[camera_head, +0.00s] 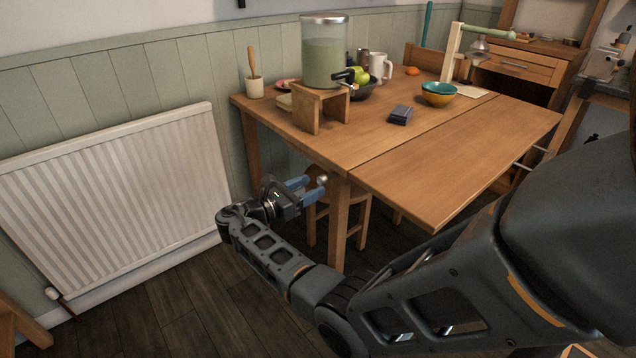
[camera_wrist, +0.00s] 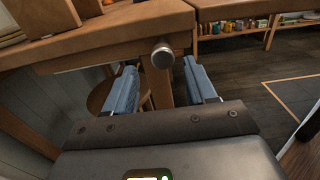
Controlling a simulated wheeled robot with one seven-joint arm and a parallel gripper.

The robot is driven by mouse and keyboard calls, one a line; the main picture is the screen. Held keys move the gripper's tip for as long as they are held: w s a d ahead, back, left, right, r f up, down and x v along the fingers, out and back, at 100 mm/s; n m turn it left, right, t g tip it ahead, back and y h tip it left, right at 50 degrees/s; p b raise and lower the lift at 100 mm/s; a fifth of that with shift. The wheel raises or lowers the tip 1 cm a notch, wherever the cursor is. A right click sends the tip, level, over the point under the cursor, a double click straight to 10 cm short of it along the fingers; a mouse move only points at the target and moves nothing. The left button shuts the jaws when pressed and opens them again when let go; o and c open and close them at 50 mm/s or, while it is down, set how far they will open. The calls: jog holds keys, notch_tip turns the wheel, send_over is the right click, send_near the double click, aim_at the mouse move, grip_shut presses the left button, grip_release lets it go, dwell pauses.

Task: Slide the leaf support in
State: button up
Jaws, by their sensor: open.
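The wooden table (camera_head: 372,132) has a leaf (camera_head: 455,160) on its right side, level with the top beyond a seam. A round metal knob (camera_wrist: 162,54), apparently the end of the leaf support, sits just below the table edge in the wrist view. It also shows as a small pale ball near the table's front leg in the head view (camera_head: 322,180). My gripper (camera_head: 308,188) is open, its blue fingers pointing at the table. In the wrist view the knob appears between and just beyond the fingertips (camera_wrist: 160,68); I cannot tell whether they touch. The support's rod is hidden.
A drink dispenser on a wooden stand (camera_head: 308,107), a dark box (camera_head: 400,115) and stacked bowls (camera_head: 438,94) stand on the table. A wooden stool (camera_head: 362,215) is under it. A white radiator (camera_head: 115,195) lines the left wall. The floor before the table is clear.

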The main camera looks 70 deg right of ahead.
jog(key=shift+v, duration=1.6)
